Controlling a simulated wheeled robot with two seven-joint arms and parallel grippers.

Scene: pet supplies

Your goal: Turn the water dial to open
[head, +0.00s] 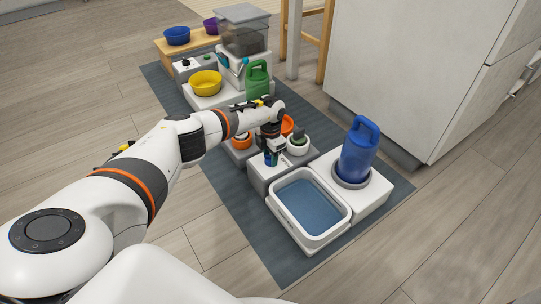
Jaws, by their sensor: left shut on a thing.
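My left arm reaches in from the left, and its gripper (271,157) points down at a grey-white control box (262,178) in the middle of the mat. The gripper is shut on a small blue-green dial (268,160) on top of this box. The fingers hide much of the dial, so I cannot tell which way it is turned. Small dark marks on the box top beside it are too small to read. My right gripper is not in view.
A white basin of blue water (309,234) and a blue jug (359,155) on a white base stand in front. Orange bowls, a yellow bowl (206,83) and a green jug (257,80) stand behind. A white cabinet (410,70) rises at right. The front floor is clear.

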